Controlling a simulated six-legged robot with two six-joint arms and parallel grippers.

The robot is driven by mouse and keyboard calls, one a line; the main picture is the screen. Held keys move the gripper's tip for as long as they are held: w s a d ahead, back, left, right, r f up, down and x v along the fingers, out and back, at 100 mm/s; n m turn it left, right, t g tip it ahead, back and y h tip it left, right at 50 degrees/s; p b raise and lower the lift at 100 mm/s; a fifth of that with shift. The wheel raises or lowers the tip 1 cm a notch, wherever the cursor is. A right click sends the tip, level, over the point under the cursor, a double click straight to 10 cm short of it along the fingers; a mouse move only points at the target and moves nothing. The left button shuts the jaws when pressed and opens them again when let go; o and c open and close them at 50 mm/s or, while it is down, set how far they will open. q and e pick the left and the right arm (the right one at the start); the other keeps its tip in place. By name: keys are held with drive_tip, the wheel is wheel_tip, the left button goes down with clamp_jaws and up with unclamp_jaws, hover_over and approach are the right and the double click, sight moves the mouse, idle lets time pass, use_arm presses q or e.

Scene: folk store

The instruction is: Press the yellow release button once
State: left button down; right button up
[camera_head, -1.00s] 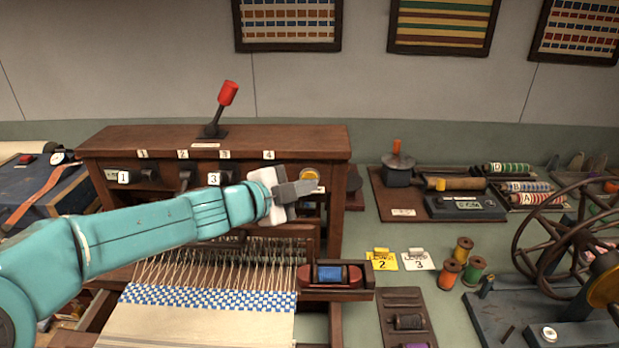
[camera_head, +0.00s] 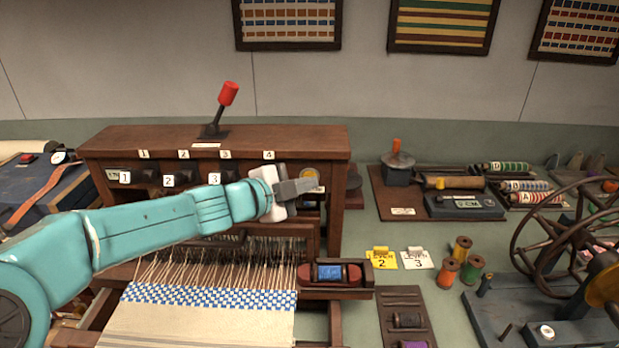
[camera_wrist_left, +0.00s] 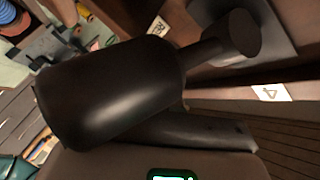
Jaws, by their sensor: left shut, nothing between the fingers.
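A round yellow disc (camera_head: 309,173), which looks like the yellow release button, sits on the right part of the wooden loom's front (camera_head: 331,200), under the top board. My left gripper (camera_head: 306,186) is shut and empty. In the head view it overlaps the disc's lower left edge; I cannot tell whether it touches. In the left wrist view a large dark rounded shape (camera_wrist_left: 115,90) fills the middle, beside a white label 4 (camera_wrist_left: 270,92); the button is not recognisable there. My right gripper is not in view.
A red-tipped lever (camera_head: 228,94) stands on the loom top. Numbered knobs sit along its front, left of my gripper. Below are warp threads, blue-white cloth (camera_head: 210,298) and a shuttle (camera_head: 330,274). Tags, spools and a wheel (camera_head: 560,235) lie right. The green table between holds free patches.

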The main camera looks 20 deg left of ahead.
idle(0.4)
use_arm(q)
drive_tip(key=shift+s+d+b, duration=0.2)
drive_tip(key=shift+s+b, duration=0.1)
drive_tip(key=shift+s, duration=0.55)
drive_tip(key=shift+s+d+b, duration=0.25)
drive_tip(key=shift+s, duration=0.55)
drive_tip(key=shift+s+d+b, duration=0.2)
drive_tip(key=shift+s+b, duration=0.05)
drive_tip(key=shift+s, duration=0.55)
drive_tip(key=shift+s+d+b, duration=0.25)
drive_tip(key=shift+s, duration=0.55)
